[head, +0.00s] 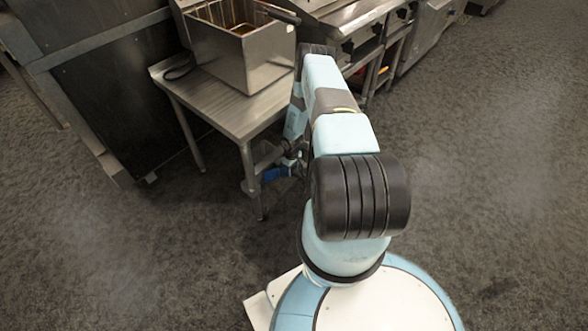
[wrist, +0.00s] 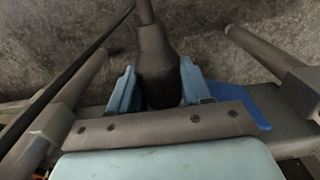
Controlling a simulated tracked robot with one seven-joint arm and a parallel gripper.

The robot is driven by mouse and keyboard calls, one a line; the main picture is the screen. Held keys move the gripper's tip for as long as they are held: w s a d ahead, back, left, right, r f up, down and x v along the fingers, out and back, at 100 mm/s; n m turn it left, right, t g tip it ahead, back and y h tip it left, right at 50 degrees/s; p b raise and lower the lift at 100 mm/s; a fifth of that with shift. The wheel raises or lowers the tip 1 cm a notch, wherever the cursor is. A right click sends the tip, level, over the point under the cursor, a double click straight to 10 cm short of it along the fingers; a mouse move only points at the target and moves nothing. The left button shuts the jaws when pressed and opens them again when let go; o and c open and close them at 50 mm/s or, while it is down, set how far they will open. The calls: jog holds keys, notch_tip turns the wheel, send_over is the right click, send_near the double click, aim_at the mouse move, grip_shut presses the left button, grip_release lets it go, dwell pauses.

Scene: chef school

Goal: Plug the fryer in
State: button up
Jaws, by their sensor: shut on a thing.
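The fryer (head: 240,55) is a steel box with a basket, standing on a low steel table (head: 222,112) at the top of the head view. In the wrist view, my gripper (wrist: 157,82) is shut on a dark plug (wrist: 160,50), with one light-blue finger on each side. The plug's narrow cable end points to the top of the picture. A darker blue piece (wrist: 262,104) lies right of the fingers; I cannot tell if it is the socket. A blue part (head: 272,174) also shows by the table's front leg in the head view. My arm hides most of the gripper there.
Grey table bars flank the gripper in the wrist view, the right one (wrist: 270,58) close by. A thin dark line, perhaps cable, crosses at left. A dark cabinet (head: 118,95) stands left of the table, and steel cooking units (head: 350,30) stand right. The carpet nearby is clear.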

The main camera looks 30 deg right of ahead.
jog(key=o, duration=1.2)
jog(key=shift+r, duration=0.15)
